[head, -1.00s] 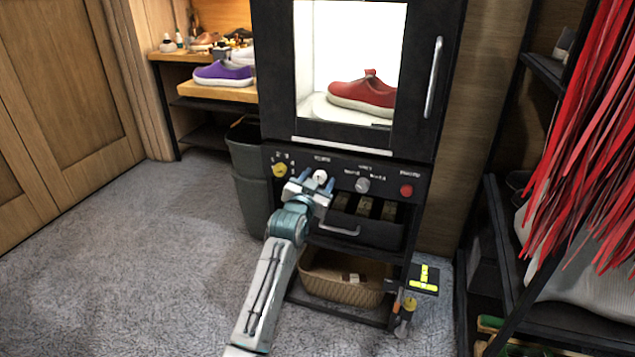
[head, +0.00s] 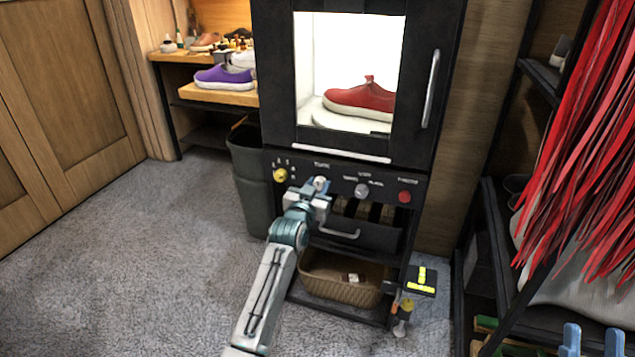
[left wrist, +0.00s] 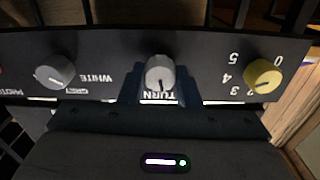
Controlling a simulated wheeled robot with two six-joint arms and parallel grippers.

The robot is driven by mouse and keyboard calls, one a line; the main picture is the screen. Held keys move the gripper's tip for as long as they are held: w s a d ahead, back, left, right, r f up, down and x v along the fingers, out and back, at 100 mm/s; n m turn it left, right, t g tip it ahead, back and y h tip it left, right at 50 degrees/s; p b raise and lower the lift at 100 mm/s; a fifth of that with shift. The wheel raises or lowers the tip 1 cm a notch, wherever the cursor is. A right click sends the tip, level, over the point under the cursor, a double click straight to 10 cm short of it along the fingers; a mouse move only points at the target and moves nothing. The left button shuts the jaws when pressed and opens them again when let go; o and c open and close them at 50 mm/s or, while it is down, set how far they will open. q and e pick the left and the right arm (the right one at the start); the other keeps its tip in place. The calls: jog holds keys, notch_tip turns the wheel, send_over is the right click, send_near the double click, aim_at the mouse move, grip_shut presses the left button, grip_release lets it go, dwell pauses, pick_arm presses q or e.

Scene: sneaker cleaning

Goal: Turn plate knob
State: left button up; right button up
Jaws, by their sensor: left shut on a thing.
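The plate knob is a pale round knob labelled TURN on the black control panel; it shows in the head view (head: 320,183) and the left wrist view (left wrist: 160,74). My left gripper (head: 312,192) is shut on it, with one dark blue finger on each side in the left wrist view (left wrist: 158,90). The gripper partly hides the knob in the head view. A red sneaker (head: 362,100) rests on a white plate (head: 340,121) in the lit cabinet behind the window. My right gripper (head: 592,343) shows only two blue fingertips, apart and with nothing visible between them, at the bottom right.
A yellow knob (head: 281,175) is left of the plate knob; a grey knob (head: 362,190) and red button (head: 405,196) are right. A drawer handle (head: 339,233) and wicker basket (head: 340,288) are below. A dark bin (head: 250,180) stands left. Carpet is clear at left.

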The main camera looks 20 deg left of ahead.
pick_arm(q)
jog(key=shift+r+n+p, duration=0.1)
jog(key=shift+n+p, duration=0.4)
jog(key=shift+p, duration=0.05)
jog(key=shift+n+p, duration=0.4)
jog(key=shift+p, duration=0.15)
pick_arm(e)
notch_tip(320, 180, down, 13)
jog(key=w+m+g+h, duration=0.1)
jog(key=g, duration=0.7)
jog(key=shift+w+a+f+m+g+h, duration=0.15)
jog(key=shift+w+m+g+h, duration=0.15)
pick_arm(q)
jog(key=o, duration=1)
